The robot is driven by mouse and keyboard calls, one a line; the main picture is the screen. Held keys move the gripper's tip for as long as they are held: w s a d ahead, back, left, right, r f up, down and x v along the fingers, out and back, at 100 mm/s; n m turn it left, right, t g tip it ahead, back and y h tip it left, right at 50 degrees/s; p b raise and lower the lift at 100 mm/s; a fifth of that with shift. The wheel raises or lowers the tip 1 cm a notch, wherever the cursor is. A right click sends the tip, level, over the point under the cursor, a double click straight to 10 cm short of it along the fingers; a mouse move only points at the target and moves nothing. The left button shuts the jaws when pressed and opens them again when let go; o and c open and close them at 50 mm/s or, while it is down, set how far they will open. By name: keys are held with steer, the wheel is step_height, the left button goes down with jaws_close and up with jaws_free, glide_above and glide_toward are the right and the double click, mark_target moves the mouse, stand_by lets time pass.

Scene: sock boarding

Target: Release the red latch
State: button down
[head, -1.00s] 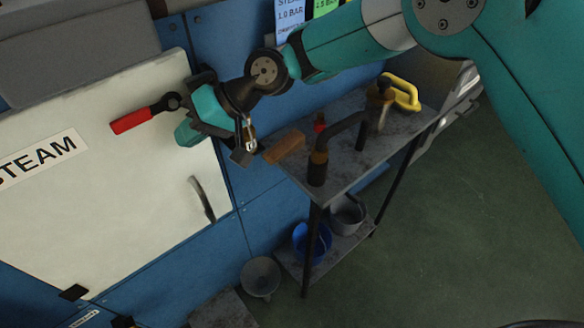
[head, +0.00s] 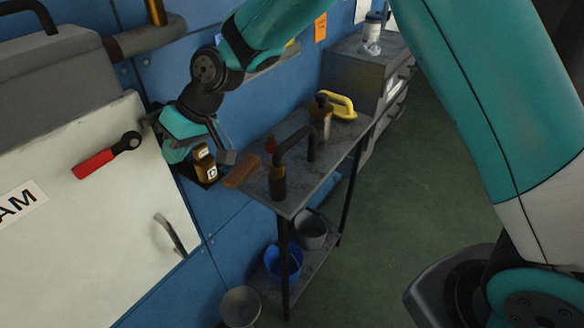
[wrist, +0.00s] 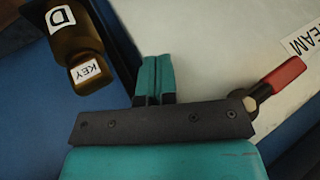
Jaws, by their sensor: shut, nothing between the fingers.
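The red latch (head: 95,164) is a red-handled lever on a black pivot, on the cream panel (head: 130,225). Its handle points left and slightly down from the pivot in the head view. My gripper (wrist: 155,72) is shut and empty, its two teal fingers pressed together. In the head view my gripper (head: 178,153) is right of the latch pivot, by the panel's right edge, and its fingertips are hard to make out. In the wrist view the red latch (wrist: 285,76) lies right of the fingers, clear of them. The black bracket partly covers the view near the pivot.
A metal cart (head: 305,175) with a bent pipe, brick and yellow handle stands to the right. Green floor is open beyond it.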

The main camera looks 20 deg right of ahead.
steer(key=w+d+f+b+v, duration=0.1)
steer(key=b+v, duration=0.1)
steer(key=v, duration=0.9)
steer(key=s+d+h, duration=0.1)
steer(key=s+d, duration=0.3)
steer(key=s, duration=0.6)
steer(key=s+d+h+b, duration=0.1)
steer(key=s+d, duration=0.4)
steer(key=s, duration=0.5)
steer(key=shift+r+m+h+b, duration=0.15)
steer(key=shift+m+h+b, duration=0.15)
steer(key=shift+s+d, duration=0.1)
